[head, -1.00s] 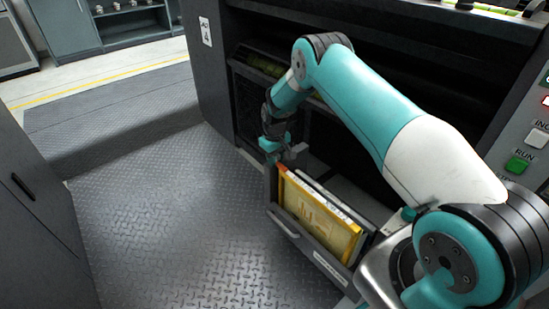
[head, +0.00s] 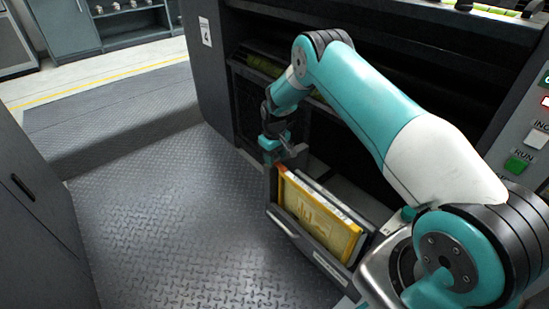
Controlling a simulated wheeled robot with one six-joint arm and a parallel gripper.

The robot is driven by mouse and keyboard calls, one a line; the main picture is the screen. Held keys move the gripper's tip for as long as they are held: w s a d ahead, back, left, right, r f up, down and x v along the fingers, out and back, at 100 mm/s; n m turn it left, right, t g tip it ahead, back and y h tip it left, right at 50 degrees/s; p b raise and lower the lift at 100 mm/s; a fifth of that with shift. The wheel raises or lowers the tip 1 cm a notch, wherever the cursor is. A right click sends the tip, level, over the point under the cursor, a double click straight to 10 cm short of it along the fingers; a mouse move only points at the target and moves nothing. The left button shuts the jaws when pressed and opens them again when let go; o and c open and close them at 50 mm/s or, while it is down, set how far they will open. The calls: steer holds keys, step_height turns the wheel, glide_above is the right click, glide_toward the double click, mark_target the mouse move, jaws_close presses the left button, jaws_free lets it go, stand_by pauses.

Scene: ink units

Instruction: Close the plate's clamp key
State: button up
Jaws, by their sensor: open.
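The plate (head: 318,214) is a yellow framed panel standing upright in a dark open drawer-like holder (head: 292,237) low on the machine. A small orange-red part (head: 283,169) shows at the plate's upper left corner; I cannot tell for sure whether it is the clamp key. My gripper (head: 284,159) is open, pointing down just above that corner. I cannot tell whether its fingers touch anything there. The fingertips are small and partly merged with the dark holder behind them.
The dark machine body (head: 213,75) rises behind the holder. A control panel with a green button (head: 517,163) is at the right. The metal tread-plate floor (head: 150,220) is clear to the left. A grey cabinet (head: 35,215) stands at the left edge.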

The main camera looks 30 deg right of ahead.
step_height(320, 180, up, 17)
steer(key=p, duration=0.3)
steer(key=shift+f, duration=0.2)
steer(key=shift+r, duration=0.1)
steer(key=s+a+r+n+y, duration=0.2)
steer(key=s+a+r, duration=1.2)
steer(key=s+r, duration=0.25)
steer(key=s+a+r+n+y, duration=0.1)
steer(key=s+a+r, duration=0.1)
steer(key=s, duration=0.6)
steer(key=s+a+r+n+p, duration=0.1)
steer(key=s+a+r, duration=0.1)
steer(key=s, duration=0.5)
steer(key=s+a+r+n+y, duration=0.1)
steer(key=s+a+r, duration=0.15)
steer(key=s, duration=0.55)
step_height(320, 180, up, 21)
steer(key=p, duration=2.2)
steer(key=shift+w+r, duration=0.2)
steer(key=shift+w, duration=0.2)
